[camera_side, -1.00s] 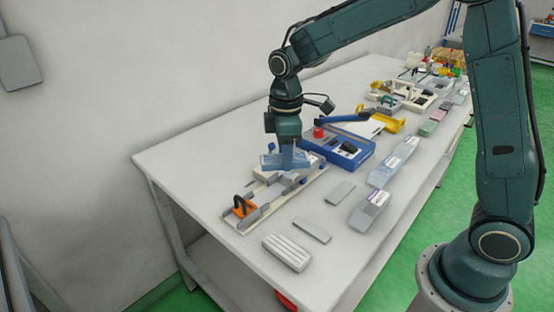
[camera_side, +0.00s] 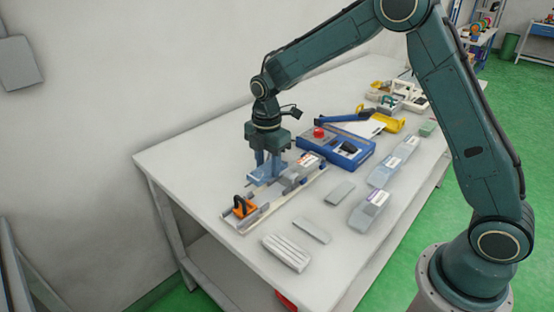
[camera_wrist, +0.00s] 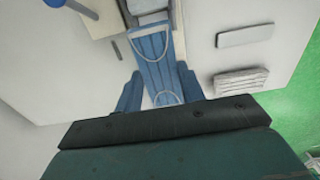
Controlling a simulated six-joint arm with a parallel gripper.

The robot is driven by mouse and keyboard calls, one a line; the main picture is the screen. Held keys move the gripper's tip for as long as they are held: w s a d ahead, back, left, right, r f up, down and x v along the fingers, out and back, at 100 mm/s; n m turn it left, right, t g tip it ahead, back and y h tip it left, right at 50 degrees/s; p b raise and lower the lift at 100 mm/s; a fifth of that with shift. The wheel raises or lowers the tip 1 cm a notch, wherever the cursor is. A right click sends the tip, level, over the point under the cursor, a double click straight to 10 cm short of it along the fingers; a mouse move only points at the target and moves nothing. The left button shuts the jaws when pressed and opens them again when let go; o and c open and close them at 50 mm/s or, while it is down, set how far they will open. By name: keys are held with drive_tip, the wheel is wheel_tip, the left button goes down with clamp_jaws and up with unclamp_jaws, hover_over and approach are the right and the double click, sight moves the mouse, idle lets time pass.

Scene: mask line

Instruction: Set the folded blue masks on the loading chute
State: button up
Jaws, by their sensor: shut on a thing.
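My gripper (camera_side: 268,166) points down over the loading chute (camera_side: 258,215), a long narrow pale track with grey side rails and an orange clamp-like piece (camera_side: 243,207) at its near end. It is shut on a folded blue mask (camera_side: 263,178), which lies roughly level at the chute. In the wrist view the pleated mask (camera_wrist: 150,62) with white ear loops sits between the two blue fingers (camera_wrist: 158,98). A grey and white packet (camera_side: 303,168) lies farther along the chute. I cannot tell whether the mask touches the chute floor.
A blue box with a red button (camera_side: 345,148) stands behind the chute. Packs of pale blue masks (camera_side: 370,210) lie to the right. Flat grey plates (camera_side: 312,230) and a ribbed white block (camera_side: 287,252) lie in front. The table at left is clear.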

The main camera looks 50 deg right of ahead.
sight(268, 195)
drive_tip(key=shift+f, duration=0.15)
drive_tip(key=shift+f, duration=3.3)
drive_tip(key=shift+f, duration=0.25)
drive_tip(key=o, duration=1)
drive_tip(key=shift+r, duration=1.15)
drive_tip(key=shift+r, duration=2.9)
